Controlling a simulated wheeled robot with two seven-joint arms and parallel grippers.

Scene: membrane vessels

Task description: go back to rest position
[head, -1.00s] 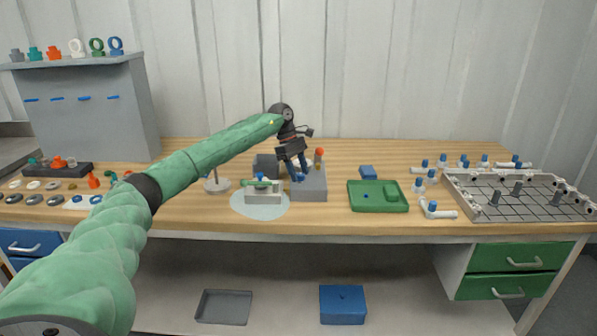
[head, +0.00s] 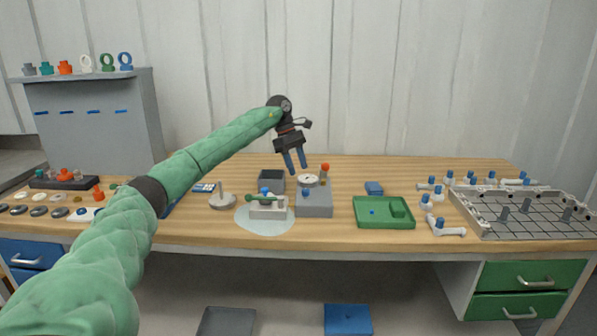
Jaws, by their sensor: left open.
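My left gripper (head: 295,163) hangs above the middle of the bench at the end of my green left arm. My right gripper is not in view.
A white fixture with a green-handled part (head: 268,205) sits on a pale round mat (head: 264,225). A green tray (head: 384,213) and a grid rack (head: 520,215) stand to the right. A grey shelf panel (head: 95,115) rises at the left. The air above the bench's right half is clear.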

